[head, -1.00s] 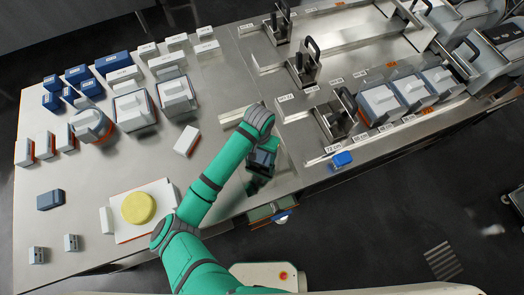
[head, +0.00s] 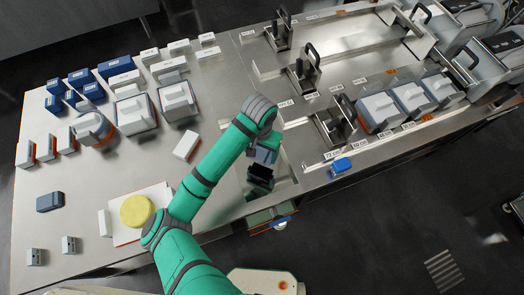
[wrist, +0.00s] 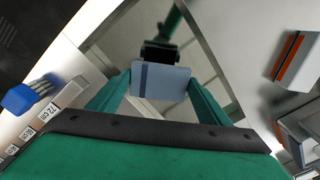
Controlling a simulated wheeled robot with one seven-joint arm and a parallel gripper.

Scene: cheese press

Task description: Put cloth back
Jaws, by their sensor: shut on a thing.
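My gripper (wrist: 160,88) is shut on a folded blue-grey cloth (wrist: 165,82) with a darker stripe, held between the two green fingers. In the head view the cloth (head: 265,155) shows as a pale blue patch under my wrist, above a shiny, mirror-like panel (head: 284,180) in the worktop. A dark shape (wrist: 160,50) beyond the cloth looks like a reflection in that panel, but I cannot be sure. The cloth appears clear of the surface, though its exact height is unclear.
A blue brush (head: 342,164) lies right of the panel, by the labelled rail (head: 365,148). A black-handled press part (head: 337,122) stands behind it. A white block (head: 186,145) is to the left. A yellow cheese (head: 136,210) sits on a white board near my arm.

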